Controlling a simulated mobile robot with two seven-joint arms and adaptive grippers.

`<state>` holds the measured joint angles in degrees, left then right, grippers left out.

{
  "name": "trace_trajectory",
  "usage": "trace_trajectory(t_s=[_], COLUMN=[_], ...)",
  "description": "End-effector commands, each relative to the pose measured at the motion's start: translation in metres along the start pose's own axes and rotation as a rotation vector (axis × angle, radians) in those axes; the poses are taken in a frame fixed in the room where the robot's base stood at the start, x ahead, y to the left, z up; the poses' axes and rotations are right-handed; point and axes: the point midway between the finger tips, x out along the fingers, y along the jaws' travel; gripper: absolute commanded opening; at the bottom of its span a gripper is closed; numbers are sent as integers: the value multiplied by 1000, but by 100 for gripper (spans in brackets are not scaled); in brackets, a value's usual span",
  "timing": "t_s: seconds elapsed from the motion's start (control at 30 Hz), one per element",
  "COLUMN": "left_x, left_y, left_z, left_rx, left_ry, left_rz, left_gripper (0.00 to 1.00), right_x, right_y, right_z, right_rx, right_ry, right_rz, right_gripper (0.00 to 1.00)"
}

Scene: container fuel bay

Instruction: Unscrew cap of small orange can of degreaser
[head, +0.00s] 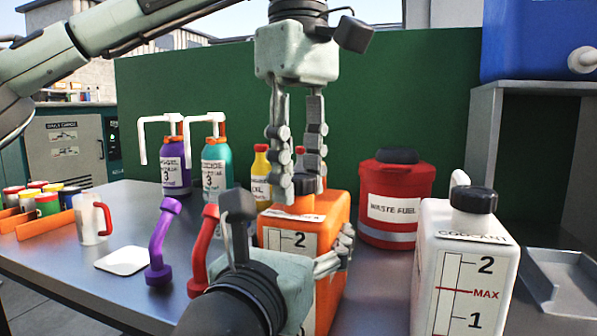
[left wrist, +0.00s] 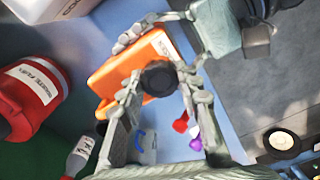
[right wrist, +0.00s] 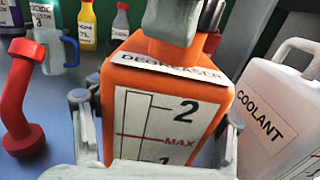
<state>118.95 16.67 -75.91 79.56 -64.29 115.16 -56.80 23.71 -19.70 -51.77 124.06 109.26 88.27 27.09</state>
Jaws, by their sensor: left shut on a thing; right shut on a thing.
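The orange degreaser can (head: 330,220) stands upright on the bench, its DEGREASER label and level scale clear in the right wrist view (right wrist: 150,100). My left gripper (head: 292,188) points straight down over the can's top. In the left wrist view its fingers lie on both sides of the black cap (left wrist: 158,78) and are shut on it. In the head view the fingers mostly hide the cap. My right gripper (right wrist: 155,135) is shut around the can's body from the front, one finger on each side. Its fingers also show in the head view (head: 333,258) at the can's right side.
The white coolant can (head: 465,255) stands close on the right, with the red waste fuel drum (head: 397,205) behind it. Red (head: 205,250) and purple (head: 158,245) spouts stand on the left. Pump bottles (head: 175,165) and a yellow bottle (head: 261,170) stand behind.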

Motion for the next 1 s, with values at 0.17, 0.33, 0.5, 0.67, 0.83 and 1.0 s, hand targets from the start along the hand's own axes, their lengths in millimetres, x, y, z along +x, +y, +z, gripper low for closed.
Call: trace_trajectory(t_s=[0.17,0.33,0.5,0.67,0.83,1.0], left_x=[0,0,-1,-2,-2,-1], left_y=[0,-1,-2,-2,-2,-2], left_z=[0,-1,-1,-1,0,0], left_rx=[-470,-926,-1382,-1814,-2251,-2442], left_ry=[1,4,8,9,11,11], left_rz=[-1,-3,-3,-2,-1,-3], left_gripper=[0,0,0,0,0,0], right_x=[0,1,1,2,2,2], right_y=[0,-2,-3,-3,-3,-3], right_z=[0,0,0,0,-1,-1], right_rx=[0,2,3,2,1,0], right_ry=[0,0,2,2,3,3], right_rz=[-2,-5,-8,-9,-9,-9], right_gripper=[0,0,0,0,0,0])
